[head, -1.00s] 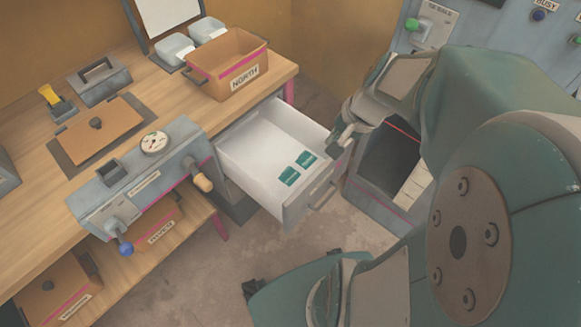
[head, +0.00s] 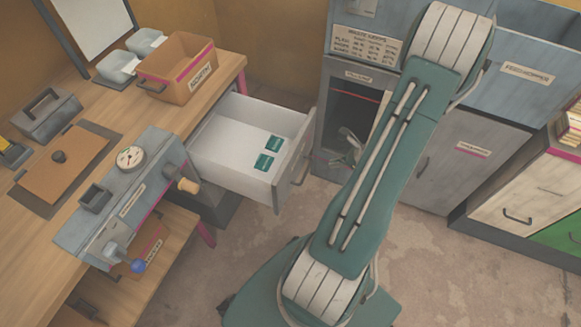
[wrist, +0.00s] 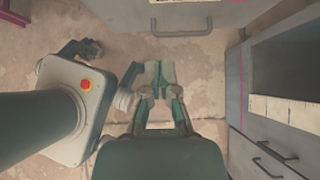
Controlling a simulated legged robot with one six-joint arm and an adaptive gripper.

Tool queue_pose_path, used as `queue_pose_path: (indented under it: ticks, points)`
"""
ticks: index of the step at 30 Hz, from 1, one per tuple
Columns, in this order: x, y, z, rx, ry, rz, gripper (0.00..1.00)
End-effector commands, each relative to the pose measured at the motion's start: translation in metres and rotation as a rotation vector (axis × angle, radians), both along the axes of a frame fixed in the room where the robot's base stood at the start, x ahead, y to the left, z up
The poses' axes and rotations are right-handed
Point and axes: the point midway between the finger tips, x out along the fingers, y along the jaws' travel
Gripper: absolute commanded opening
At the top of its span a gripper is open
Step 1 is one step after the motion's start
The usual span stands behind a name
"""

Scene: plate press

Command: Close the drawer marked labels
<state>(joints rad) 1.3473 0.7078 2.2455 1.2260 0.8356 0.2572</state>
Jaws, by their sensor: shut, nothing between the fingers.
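A white drawer (head: 236,165) is pulled out under the right end of the workbench. Two green packets lie inside it. Its grey front (head: 292,160) with a bar handle faces right; I cannot read a labels mark on it. In the wrist view the drawer front (wrist: 215,14) and its handle (wrist: 183,31) are at the top. My gripper (head: 345,150) is beyond the drawer front, to its right, partly hidden behind my arm in the head view. In the wrist view my gripper (wrist: 160,72) is shut and empty, below the handle and apart from it.
The workbench (head: 150,92) holds an orange box marked NORTH (head: 178,68) and a grey press (head: 125,190) with a dial. A grey cabinet with a dark opening (head: 352,108) stands right of the drawer, close to my gripper. Bare floor (head: 440,250) lies at the lower right.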

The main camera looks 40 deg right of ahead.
Motion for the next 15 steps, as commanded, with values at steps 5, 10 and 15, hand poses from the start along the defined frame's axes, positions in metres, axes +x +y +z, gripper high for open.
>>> queue_pose_path:
  ticks: [5, 10, 15]
  points:
    - [0.011, 0.006, -0.012, 0.002, 0.0, -0.001, 0.0]
    - [0.031, 0.017, -0.034, 0.0, 0.001, 0.004, 0.0]
    - [0.052, 0.027, -0.056, -0.002, 0.003, 0.004, 0.0]
